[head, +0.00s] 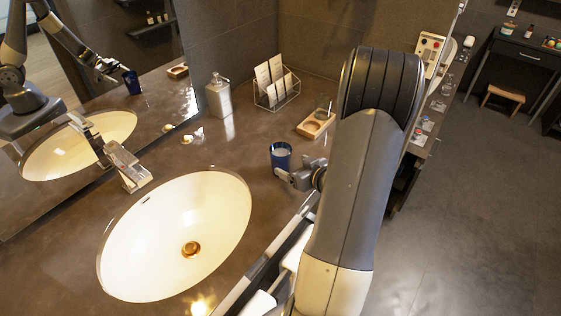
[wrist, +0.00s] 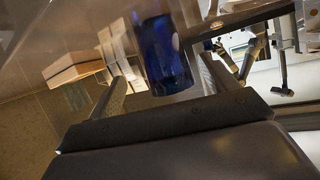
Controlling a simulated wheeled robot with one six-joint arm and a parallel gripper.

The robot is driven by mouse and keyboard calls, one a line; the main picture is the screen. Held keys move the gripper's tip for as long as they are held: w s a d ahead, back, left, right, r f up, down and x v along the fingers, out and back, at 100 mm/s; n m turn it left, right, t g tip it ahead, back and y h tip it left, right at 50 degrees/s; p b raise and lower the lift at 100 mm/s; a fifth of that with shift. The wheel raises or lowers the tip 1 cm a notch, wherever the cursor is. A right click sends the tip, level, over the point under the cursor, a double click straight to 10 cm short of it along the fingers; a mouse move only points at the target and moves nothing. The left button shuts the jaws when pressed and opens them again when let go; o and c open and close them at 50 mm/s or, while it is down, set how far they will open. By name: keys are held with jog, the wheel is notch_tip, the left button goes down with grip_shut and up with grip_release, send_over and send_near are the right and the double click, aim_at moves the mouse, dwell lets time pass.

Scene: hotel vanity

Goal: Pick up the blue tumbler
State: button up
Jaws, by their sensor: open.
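The blue tumbler (head: 281,158) stands upright on the brown vanity counter, right of the sink, in the head view. My gripper (head: 288,176) is low beside it on its near right side. The tumbler's lower front is partly hidden by the gripper. In the wrist view the dark blue tumbler (wrist: 165,55) shows between the two open fingers of my gripper (wrist: 158,84). I cannot tell whether either finger touches it.
The white oval sink (head: 150,245) and its tap (head: 128,168) lie to the left. A wooden tray (head: 315,128), a wire rack of cards (head: 275,88) and a soap dispenser (head: 218,97) stand behind. My arm hides part of the counter's right side.

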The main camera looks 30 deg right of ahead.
aim_at(287, 164)
jog(key=shift+a+p+x, duration=0.15)
jog(key=shift+p+x, duration=0.2)
jog(key=shift+x, duration=1.3)
jog(key=shift+a+p+x, duration=0.15)
jog(key=shift+p+x, duration=0.15)
jog(key=shift+x, duration=1.35)
jog(key=shift+c, duration=0.4)
jog(key=shift+r, duration=0.15)
jog(key=c, duration=1.3)
